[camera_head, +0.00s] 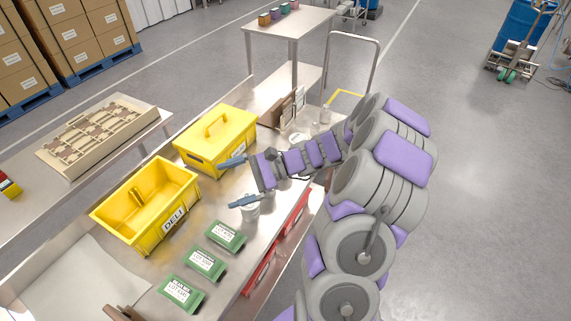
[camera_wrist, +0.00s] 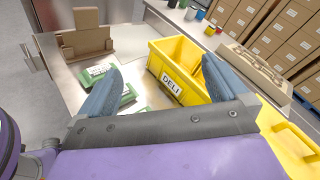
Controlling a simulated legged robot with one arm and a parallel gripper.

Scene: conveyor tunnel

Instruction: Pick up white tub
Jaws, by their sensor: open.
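A small whitish tub (camera_head: 251,210) stands on the steel table near its right edge, partly hidden behind the lower finger of my gripper (camera_head: 236,182). My gripper is open, with nothing seen between its blue fingers. I cannot tell whether the lower finger touches the tub. In the wrist view the gripper (camera_wrist: 161,76) points toward the yellow DELI bin and green packs; no white tub shows there. Another pale round item (camera_head: 297,137) and a pale cup-like item (camera_head: 325,116) are farther back, beside my arm, too small to identify.
An open yellow DELI bin (camera_head: 172,221) and a lidded yellow box (camera_head: 216,124) stand left of my gripper. Several green packs (camera_head: 205,263) lie in front. Red crates (camera_head: 262,277) sit below the table edge. A cardboard piece (camera_wrist: 86,36) shows in the wrist view.

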